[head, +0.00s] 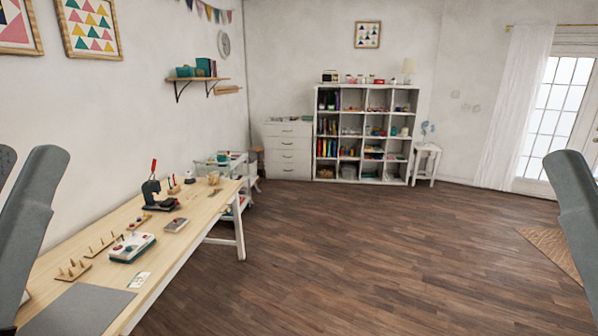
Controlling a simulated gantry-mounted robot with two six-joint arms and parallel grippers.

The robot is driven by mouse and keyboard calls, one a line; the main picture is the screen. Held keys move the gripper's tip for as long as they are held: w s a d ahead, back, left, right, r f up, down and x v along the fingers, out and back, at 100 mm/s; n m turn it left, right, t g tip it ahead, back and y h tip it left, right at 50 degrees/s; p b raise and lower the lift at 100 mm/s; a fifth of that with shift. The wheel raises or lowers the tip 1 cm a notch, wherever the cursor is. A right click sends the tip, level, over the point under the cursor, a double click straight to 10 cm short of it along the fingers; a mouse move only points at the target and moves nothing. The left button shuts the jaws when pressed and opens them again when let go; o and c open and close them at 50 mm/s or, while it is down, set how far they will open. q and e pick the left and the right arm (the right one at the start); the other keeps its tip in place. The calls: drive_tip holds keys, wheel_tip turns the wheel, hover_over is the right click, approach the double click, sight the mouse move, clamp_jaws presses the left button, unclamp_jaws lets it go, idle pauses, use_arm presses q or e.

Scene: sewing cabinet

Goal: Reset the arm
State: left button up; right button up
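Grey links of my two arms stand at the left and right edges of the head view. Neither gripper's fingers show, so I cannot see what they hold. A long wooden table (205,215) runs along the left wall. A white device (132,247) with a few coloured parts on top and a dark upright press-like tool (152,192) with a red handle stand on it. No sewing cabinet can be clearly made out; a white chest of drawers (288,150) and a white cube shelf (325,172) stand against the back wall.
A grey mat (80,312) lies at the table's near end. Peg boards (72,270) and a small box (176,225) are on the table. A white cart (232,203) stands beyond it. A small white stool (426,155) stands right of the shelf. The wooden floor (400,250) is largely clear.

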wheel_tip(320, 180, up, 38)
drive_tip(key=p, duration=3.4)
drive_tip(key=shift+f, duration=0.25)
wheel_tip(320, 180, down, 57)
drive_tip(key=b, duration=5.7)
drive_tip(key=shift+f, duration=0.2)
